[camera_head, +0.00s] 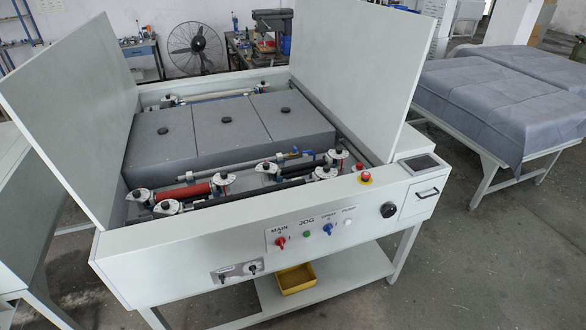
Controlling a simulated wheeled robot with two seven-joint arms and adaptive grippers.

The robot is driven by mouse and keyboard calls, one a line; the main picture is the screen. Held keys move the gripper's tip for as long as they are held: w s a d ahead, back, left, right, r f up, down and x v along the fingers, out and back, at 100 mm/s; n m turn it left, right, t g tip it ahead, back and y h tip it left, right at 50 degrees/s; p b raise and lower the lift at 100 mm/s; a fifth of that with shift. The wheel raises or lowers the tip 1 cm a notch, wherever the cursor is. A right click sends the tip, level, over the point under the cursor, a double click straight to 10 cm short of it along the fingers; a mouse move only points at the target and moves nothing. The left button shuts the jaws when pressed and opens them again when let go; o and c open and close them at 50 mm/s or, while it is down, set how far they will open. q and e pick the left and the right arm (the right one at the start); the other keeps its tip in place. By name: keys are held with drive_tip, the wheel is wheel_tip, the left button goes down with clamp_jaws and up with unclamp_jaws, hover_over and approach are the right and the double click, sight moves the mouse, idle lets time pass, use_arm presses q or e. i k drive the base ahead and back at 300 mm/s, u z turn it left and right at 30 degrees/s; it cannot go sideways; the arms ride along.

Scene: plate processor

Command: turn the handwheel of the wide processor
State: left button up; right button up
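The wide processor (190,262) stands in the middle of the view, a pale grey machine with its two large lid panels (72,110) raised. A round black wheel-like knob (388,210) sits at the right of its front face, left of a small drawer or door with a black handle (427,193). This knob looks like the handwheel; its turn angle is too small to read. Neither of my grippers shows in this view, and nothing is seen touching the knob.
The front panel carries a red switch (280,242), a green button (307,234) and a blue switch (327,229). A red emergency button (366,177) is on the top edge. A yellow bin (295,279) sits below. Cloth-covered tables (500,95) stand right; floor at front right is clear.

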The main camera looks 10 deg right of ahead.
sight(388, 211)
drive_tip(key=z, duration=1.9)
drive_tip(key=i, duration=1.05)
drive_tip(key=u, duration=1)
